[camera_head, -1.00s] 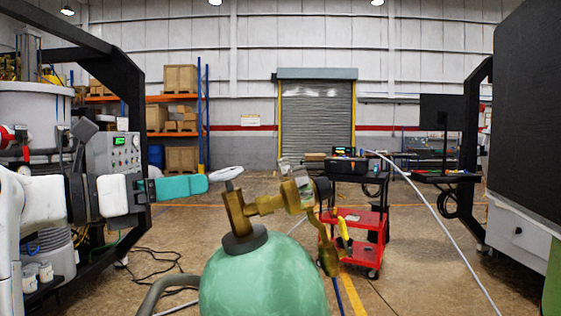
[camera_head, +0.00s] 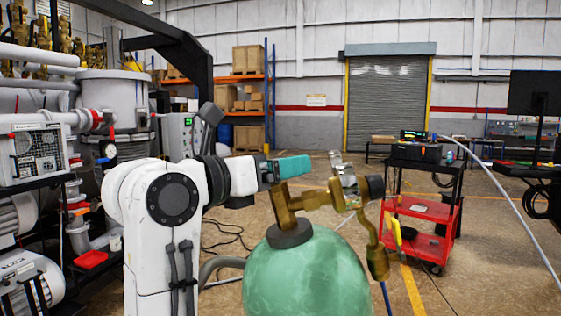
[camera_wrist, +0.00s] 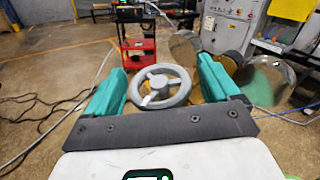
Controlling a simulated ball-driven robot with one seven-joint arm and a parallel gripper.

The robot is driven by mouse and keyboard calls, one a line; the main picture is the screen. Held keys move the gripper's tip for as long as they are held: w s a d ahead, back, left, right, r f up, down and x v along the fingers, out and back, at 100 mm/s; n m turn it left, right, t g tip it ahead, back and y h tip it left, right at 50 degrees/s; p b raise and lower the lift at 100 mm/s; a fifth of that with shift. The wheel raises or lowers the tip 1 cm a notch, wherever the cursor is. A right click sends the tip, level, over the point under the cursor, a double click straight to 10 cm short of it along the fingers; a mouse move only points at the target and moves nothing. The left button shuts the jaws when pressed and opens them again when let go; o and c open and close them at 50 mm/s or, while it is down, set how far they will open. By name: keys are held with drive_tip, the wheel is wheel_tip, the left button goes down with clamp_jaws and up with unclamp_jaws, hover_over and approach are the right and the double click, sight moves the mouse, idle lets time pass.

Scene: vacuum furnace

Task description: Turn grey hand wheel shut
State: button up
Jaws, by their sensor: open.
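The grey hand wheel (camera_wrist: 177,98) is round with spokes and a hub, and shows in the wrist view between my two teal fingers. My gripper (camera_wrist: 162,70) is open, with one finger on each side of the wheel; I cannot tell whether either finger touches the rim. In the head view my gripper (camera_head: 300,166) is at the top of the brass valve (camera_head: 285,212) on the green cylinder (camera_head: 305,275). There the wheel is hidden behind the gripper.
A brass regulator (camera_head: 378,262) hangs on the cylinder's right side. A red cart (camera_head: 418,208) stands behind it on the right. Pipes and a pump (camera_head: 30,285) crowd the left. Dark cables lie on the floor. Open floor lies behind the cylinder.

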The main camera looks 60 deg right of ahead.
drive_tip(key=shift+s+d, duration=0.1)
drive_tip(key=shift+d, duration=0.5)
drive_tip(key=c, duration=1)
drive_tip(key=shift+f+m+g+b, duration=0.15)
drive_tip(key=shift+m+g+b, duration=0.35)
drive_tip(key=shift+g+b, duration=0.2)
drive_tip(key=shift+a+m+g+y+b, duration=0.1)
drive_tip(key=shift+m+g+y+b, duration=0.2)
drive_tip(key=shift+m+g+b, duration=0.6)
drive_tip(key=shift+s+a+r+m+g+y+b, duration=0.15)
drive_tip(key=shift+m+g+y, duration=0.1)
drive_tip(key=shift+m+g, duration=0.3)
drive_tip(key=shift+s+d+m+g+y+b, duration=0.15)
drive_tip(key=shift+m+g, duration=0.25)
drive_tip(key=shift+g, duration=0.4)
drive_tip(key=shift+a+r+m+g+y+b, duration=0.1)
drive_tip(key=shift+m+g+y+b, duration=0.15)
drive_tip(key=shift+m+g, duration=0.3)
drive_tip(key=o, duration=1)
